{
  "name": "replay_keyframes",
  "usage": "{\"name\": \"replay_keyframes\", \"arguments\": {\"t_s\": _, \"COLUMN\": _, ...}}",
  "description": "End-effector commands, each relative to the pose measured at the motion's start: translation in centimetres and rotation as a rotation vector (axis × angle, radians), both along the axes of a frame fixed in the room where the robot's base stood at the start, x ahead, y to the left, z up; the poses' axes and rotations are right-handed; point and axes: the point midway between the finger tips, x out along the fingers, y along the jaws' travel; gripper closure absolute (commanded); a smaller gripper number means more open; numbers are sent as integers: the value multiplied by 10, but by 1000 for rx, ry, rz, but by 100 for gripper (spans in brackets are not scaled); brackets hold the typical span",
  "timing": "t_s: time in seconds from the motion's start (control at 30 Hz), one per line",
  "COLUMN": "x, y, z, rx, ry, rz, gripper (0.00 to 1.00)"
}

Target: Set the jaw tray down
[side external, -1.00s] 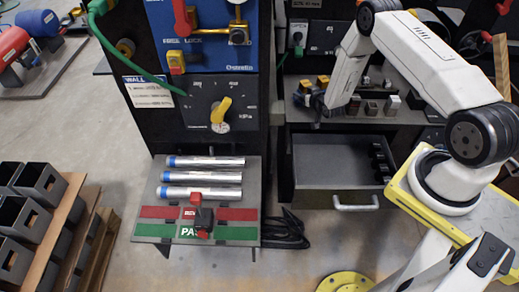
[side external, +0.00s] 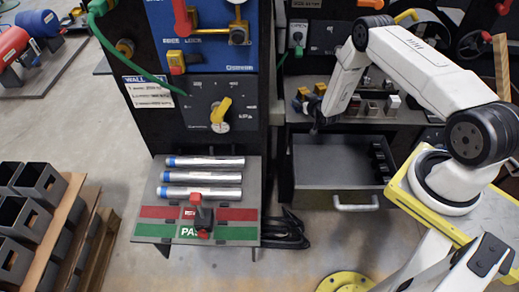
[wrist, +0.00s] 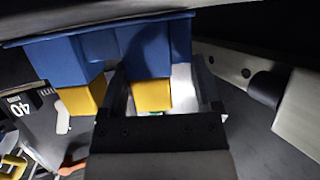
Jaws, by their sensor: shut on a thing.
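My gripper (side external: 317,118) hangs at the back left of the open drawer, in front of the shelf, in the side view. A dark slab along the top of the wrist view, against these blocks, looks like part of the jaw tray (wrist: 90,18). My gripper is shut on the tray, but the contact is mostly hidden. I cannot tell whether the tray touches a surface below.
The open drawer (side external: 325,172) has a bare floor and small dark parts at its right. Several grey and white blocks (side external: 372,107) stand on the shelf. A panel with silver tubes (side external: 203,177) and red and green strips lies to the left.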

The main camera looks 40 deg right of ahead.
Motion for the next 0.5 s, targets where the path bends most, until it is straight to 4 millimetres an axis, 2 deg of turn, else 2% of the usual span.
{"name": "replay_keyframes", "arguments": {"t_s": 0.27, "x": 1, "y": -1, "z": 0, "rx": -3, "ry": -5, "rz": 0, "gripper": 84}}
{"name": "replay_keyframes", "arguments": {"t_s": 0.3, "x": 0, "y": 0, "z": -3, "rx": 0, "ry": 0, "rz": 0, "gripper": 15}}
{"name": "replay_keyframes", "arguments": {"t_s": 0.33, "x": 0, "y": 0, "z": -3, "rx": 0, "ry": 0, "rz": 0, "gripper": 5}}
{"name": "replay_keyframes", "arguments": {"t_s": 0.37, "x": 0, "y": 0, "z": -2, "rx": 0, "ry": 0, "rz": 0, "gripper": 0}}
{"name": "replay_keyframes", "arguments": {"t_s": 0.5, "x": 0, "y": 0, "z": -2, "rx": 0, "ry": 0, "rz": 0, "gripper": 0}}
